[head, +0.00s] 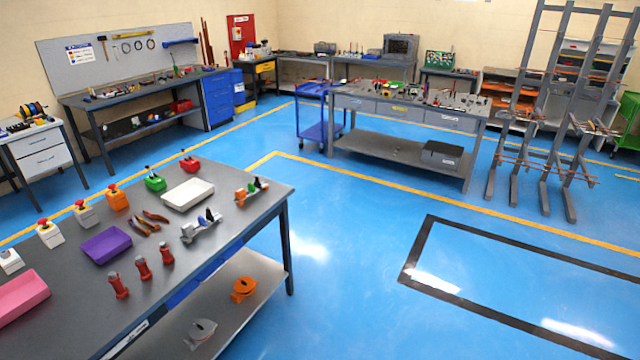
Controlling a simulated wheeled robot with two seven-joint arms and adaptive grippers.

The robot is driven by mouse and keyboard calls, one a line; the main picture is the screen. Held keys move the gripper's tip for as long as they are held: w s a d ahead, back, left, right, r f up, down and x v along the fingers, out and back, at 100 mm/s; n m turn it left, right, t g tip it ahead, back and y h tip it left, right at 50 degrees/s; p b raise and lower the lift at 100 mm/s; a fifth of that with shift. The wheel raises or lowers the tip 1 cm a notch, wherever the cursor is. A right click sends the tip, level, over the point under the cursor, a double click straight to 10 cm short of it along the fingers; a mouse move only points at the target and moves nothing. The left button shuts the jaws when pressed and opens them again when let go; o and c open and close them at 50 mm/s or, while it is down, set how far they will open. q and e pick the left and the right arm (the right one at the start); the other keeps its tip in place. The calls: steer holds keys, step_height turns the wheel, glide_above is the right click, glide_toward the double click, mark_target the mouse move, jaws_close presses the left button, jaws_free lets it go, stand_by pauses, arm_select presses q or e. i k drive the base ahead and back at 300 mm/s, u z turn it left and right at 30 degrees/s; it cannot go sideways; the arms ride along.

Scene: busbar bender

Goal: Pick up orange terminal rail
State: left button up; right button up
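The orange terminal rail (241,196) lies near the far right corner of the grey workbench (225,240) at the left. Green and dark blocks stand on it. A similar grey terminal rail (190,236) lies nearer, to its left, with dark blue blocks on it. The two rails are apart. Neither of my grippers is in view, and nothing touches the orange rail.
The bench also holds a white tray (188,194), a purple tray (106,244), a pink tray (20,296), several red-handled tools (142,268), pliers (146,226) and button boxes (118,200). Blue floor (350,240) right of the bench is clear. A grey table (400,104) stands behind.

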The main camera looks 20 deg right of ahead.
mark_target(241, 194)
steer(key=z, duration=0.65)
steer(key=i, duration=1.5)
steer(key=u, duration=0.5)
steer(key=i, duration=0.7)
steer(key=u, duration=0.85)
